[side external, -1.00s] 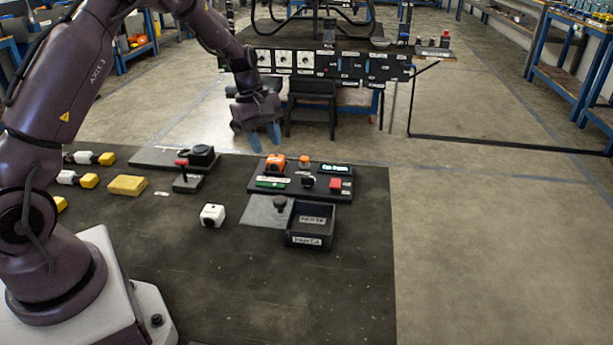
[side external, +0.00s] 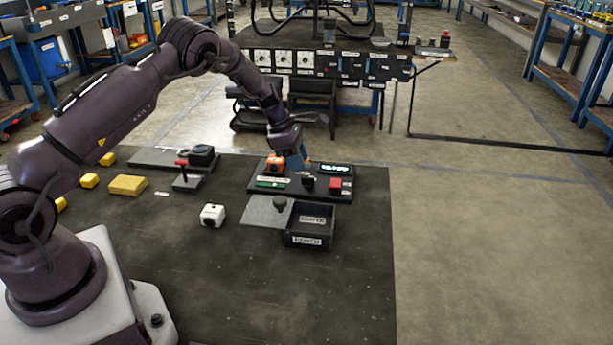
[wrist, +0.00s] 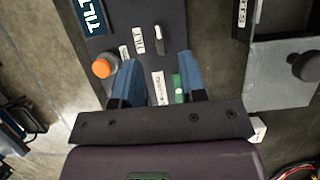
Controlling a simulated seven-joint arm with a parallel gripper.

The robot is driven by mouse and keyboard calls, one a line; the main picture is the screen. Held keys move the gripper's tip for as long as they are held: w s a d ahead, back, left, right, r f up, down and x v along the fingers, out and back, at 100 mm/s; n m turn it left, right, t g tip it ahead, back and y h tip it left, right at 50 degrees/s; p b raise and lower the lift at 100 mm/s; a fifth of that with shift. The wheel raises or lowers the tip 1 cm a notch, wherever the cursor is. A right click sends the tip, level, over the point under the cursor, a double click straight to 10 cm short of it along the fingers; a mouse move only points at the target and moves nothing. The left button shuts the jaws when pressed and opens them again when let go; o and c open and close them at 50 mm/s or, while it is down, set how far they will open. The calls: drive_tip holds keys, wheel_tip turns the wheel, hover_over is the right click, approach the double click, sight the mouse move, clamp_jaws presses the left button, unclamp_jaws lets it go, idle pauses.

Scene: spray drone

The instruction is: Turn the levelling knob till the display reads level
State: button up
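A dark panel (side external: 318,193) stands on the table. Its lit display (side external: 335,168) is too small to read in the side view; in the wrist view the display (wrist: 92,16) is cut off and starts with "TILT". A black knob (side external: 308,182) with a pale pointer line sits on the panel; in the wrist view this knob (wrist: 160,39) lies beyond the fingertips, beside a small label. An orange round knob (wrist: 102,68) is left of the fingers. My gripper (wrist: 158,62) is open and empty above the panel, its blue fingers pointing down (side external: 300,163).
An orange block (side external: 275,164), a green piece (side external: 270,183) and a red button (side external: 335,184) are also on the panel. In front stand a black bin (side external: 309,240) and a grey plate (side external: 262,214) with a dark knob. A white cube (side external: 212,215) is left. The table front is clear.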

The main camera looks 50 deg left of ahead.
sight(308, 181)
drive_tip(key=shift+x, duration=2.7)
clamp_jaws()
